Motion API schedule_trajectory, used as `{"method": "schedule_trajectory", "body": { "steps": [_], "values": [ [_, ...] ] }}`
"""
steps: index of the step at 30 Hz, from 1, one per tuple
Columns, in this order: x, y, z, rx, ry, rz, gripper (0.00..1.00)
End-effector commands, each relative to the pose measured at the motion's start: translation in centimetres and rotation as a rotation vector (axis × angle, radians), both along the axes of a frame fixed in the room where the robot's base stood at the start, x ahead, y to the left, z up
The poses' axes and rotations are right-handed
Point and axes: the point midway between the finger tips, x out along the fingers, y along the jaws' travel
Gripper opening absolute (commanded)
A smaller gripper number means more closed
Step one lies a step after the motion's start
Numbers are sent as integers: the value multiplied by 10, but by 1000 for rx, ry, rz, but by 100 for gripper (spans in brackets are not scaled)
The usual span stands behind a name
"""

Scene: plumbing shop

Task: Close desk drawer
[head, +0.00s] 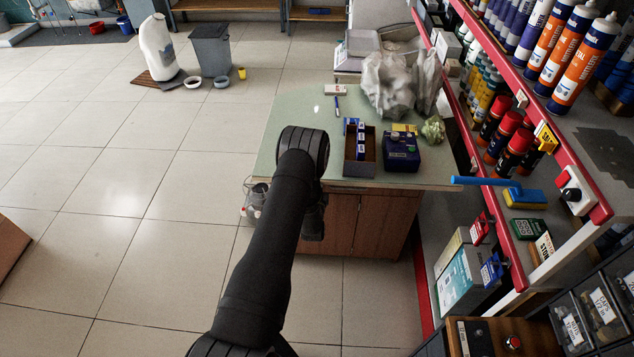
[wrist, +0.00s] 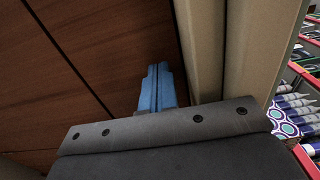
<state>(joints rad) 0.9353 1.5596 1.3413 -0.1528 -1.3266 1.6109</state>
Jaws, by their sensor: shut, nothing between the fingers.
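The desk (head: 268,130) has a pale green top and a brown wooden front (head: 372,225) with a vertical seam. In the head view my arm hides the left part of this front, and no drawer visibly sticks out. In the wrist view, wooden panels (wrist: 110,45) with dark seams fill the left and middle. I cannot tell which panel is the drawer or how far it is open. My gripper (wrist: 157,72) shows blue fingers, shut and empty, close to the wood; contact is unclear. The fingers are hidden in the head view.
On the desk stand a dark open box (head: 360,168), a dark blue box (head: 401,152) and crumpled plastic bags (head: 390,85). A red-edged shelf (head: 520,100) with bottles and cartridges stands right. Tiled floor (head: 110,180) at left is mostly clear. A beige upright surface (wrist: 205,45) borders the panels.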

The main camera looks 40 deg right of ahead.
Motion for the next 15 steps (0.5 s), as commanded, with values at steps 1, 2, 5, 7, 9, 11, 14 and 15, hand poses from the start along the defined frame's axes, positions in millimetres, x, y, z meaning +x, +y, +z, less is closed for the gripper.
{"method": "schedule_trajectory", "body": {
  "steps": [1, 2, 5, 7, 9, 11, 14, 15],
  "values": [
    [12, -10, 8, -9, -4, 3, 0],
    [12, -10, 8, -10, -4, 4, 0],
    [12, -9, 9, -11, -5, 4, 0],
    [11, -8, 9, -11, -5, 5, 0],
    [7, -4, 9, -11, -5, 5, 0],
    [2, 1, 9, -10, -4, 5, 0],
    [-11, 13, 8, -9, -3, 4, 0],
    [-17, 19, 7, -8, -4, 3, 0]
  ]
}}
